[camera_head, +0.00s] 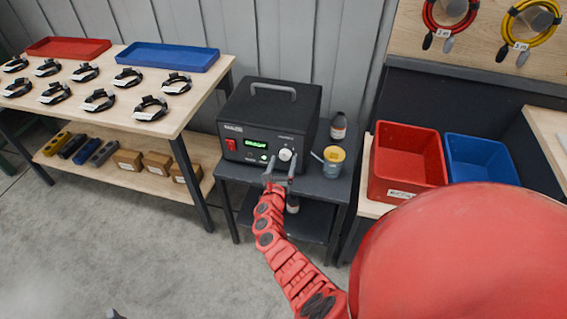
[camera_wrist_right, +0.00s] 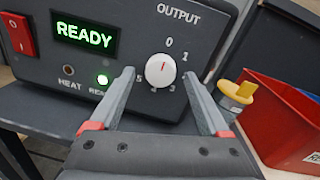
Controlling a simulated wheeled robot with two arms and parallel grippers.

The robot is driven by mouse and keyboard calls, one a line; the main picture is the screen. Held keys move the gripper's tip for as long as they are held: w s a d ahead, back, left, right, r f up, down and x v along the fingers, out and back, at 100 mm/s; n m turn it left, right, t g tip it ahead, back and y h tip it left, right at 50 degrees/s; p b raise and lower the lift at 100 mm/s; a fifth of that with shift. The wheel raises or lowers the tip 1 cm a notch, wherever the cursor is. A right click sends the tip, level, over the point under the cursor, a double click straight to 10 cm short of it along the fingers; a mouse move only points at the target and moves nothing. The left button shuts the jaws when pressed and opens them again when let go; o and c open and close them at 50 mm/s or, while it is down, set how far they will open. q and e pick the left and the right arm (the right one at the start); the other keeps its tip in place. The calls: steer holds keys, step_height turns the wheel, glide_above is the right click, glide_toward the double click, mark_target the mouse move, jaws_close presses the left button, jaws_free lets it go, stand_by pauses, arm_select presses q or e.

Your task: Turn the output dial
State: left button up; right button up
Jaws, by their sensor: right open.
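The output dial (camera_wrist_right: 160,70) is a round white knob on the front of a black power unit (camera_head: 270,117). It also shows in the head view (camera_head: 285,154). In the wrist view a small mark near its top appears to point toward 0. My right gripper (camera_head: 280,169) is open in front of the unit. In the wrist view its fingers stand to the left and right of the dial, with gaps on both sides. The right finger hides part of the scale. A dark tip at the head view's bottom left seems to be my left gripper (camera_head: 116,314), mostly out of frame.
The unit has a lit READY display (camera_wrist_right: 85,36) and a red switch (camera_wrist_right: 18,34). A yellow-topped cup (camera_head: 333,160) and a dark bottle (camera_head: 338,126) stand right of it on the grey table. A red bin (camera_head: 407,190) is further right, a cable bench (camera_head: 98,115) left.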

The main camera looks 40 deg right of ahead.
steer(key=shift+w+d, duration=0.3)
steer(key=shift+d, duration=0.05)
jaws_close()
stand_by(0.3)
